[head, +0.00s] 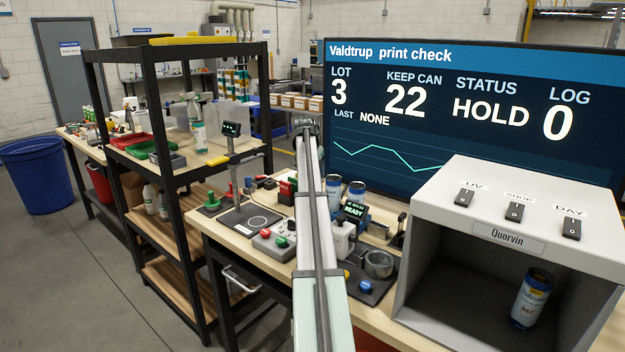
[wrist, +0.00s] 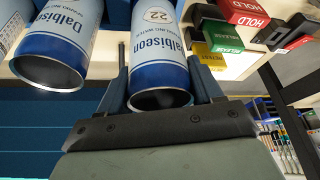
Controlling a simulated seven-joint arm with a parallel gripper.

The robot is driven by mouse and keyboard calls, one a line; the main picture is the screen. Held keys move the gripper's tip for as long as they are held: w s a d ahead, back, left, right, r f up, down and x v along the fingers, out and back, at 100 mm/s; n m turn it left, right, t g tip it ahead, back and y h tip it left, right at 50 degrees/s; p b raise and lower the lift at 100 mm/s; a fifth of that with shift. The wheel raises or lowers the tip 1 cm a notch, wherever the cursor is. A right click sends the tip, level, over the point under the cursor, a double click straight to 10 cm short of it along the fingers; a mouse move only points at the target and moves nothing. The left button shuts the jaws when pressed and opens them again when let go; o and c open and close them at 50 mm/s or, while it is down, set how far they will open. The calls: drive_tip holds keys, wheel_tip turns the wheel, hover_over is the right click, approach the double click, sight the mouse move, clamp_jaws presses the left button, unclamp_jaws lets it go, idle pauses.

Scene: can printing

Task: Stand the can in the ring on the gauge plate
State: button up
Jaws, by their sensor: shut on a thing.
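A blue and white can marked 22 (wrist: 158,62) stands between the two fingers of my gripper (wrist: 160,75) in the wrist view. My gripper is shut on it, and the can's dark end faces the camera. In the head view my arm hides the gripper. There, a dark plate with a white ring outline (head: 258,221) lies left of my arm, and a dark plate (head: 368,291) carrying a raised grey metal ring (head: 379,263) lies right of it. I cannot tell from labels which is the gauge plate. Neither ring shows a can in it.
Another similar can (wrist: 60,45) stands close beside the held one. Red HOLD (wrist: 244,13) and green RELEASE (wrist: 223,36) blocks are nearby. A grey booth (head: 520,215) with a can (head: 531,298) inside stands right; a black shelf (head: 180,165) stands left.

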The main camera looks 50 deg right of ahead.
wheel_tip(320, 180, up, 6)
drive_tip(key=shift+f, duration=0.1)
drive_tip(key=shift+w+a+r, duration=0.1)
drive_tip(key=shift+a+r, duration=0.05)
drive_tip(key=shift+r, duration=0.15)
drive_tip(key=w+a+r, duration=0.1)
drive_tip(key=w+a, duration=0.3)
drive_tip(key=a, duration=0.6)
drive_tip(key=w+a, duration=0.4)
drive_tip(key=a, duration=0.6)
wheel_tip(320, 180, down, 10)
drive_tip(key=shift+w+a+r, duration=0.15)
drive_tip(key=shift+w+a, duration=0.1)
drive_tip(key=shift+a, duration=0.1)
drive_tip(key=o, duration=1.3)
